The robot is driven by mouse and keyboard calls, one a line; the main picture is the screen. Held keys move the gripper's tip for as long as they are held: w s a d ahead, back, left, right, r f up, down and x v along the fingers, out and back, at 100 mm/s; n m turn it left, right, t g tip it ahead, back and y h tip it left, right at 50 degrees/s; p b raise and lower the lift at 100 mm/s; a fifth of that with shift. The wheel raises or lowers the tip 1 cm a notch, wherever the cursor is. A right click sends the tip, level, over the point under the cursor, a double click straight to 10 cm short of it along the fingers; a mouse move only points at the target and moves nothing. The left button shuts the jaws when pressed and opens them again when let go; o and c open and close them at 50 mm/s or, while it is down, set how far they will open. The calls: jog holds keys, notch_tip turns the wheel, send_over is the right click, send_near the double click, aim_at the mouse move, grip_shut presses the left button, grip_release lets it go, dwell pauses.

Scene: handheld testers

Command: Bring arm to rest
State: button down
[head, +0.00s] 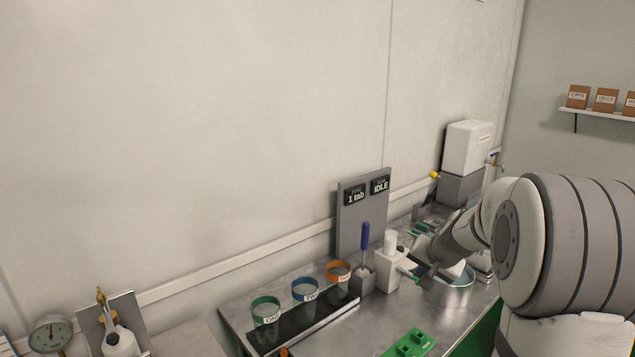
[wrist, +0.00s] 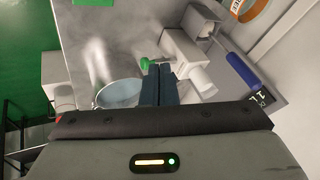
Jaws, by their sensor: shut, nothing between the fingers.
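My arm reaches in from the right in the head view, and my gripper (head: 424,276) is low over the steel bench, close to a white box-shaped device (head: 389,270). In the wrist view my gripper (wrist: 159,70) has its dark fingers together with nothing between them. The white device (wrist: 180,48) with its green knob (wrist: 146,63) lies just beyond the fingertips. I cannot tell whether they touch. A round metal bowl (wrist: 120,93) is beside the fingers on the left.
Three labelled cups, green (head: 266,311), blue (head: 305,289) and orange (head: 338,271), stand on a dark strip. A blue-handled screwdriver (head: 365,238) stands before a grey display panel (head: 351,224). A green block (head: 408,345) lies at the front. A white tank (head: 468,147) stands at the back.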

jog(key=s+a+r+n+g+p, duration=0.2)
jog(key=s+a+r+n, duration=0.25)
jog(key=s+a, duration=0.7)
jog(key=s+a+n+g+h+p, duration=0.1)
jog(key=s+n+g, duration=0.1)
jog(key=s, duration=1.6)
jog(key=shift+a+r, duration=0.15)
jog(key=shift+r, duration=0.3)
jog(key=shift+n, duration=0.25)
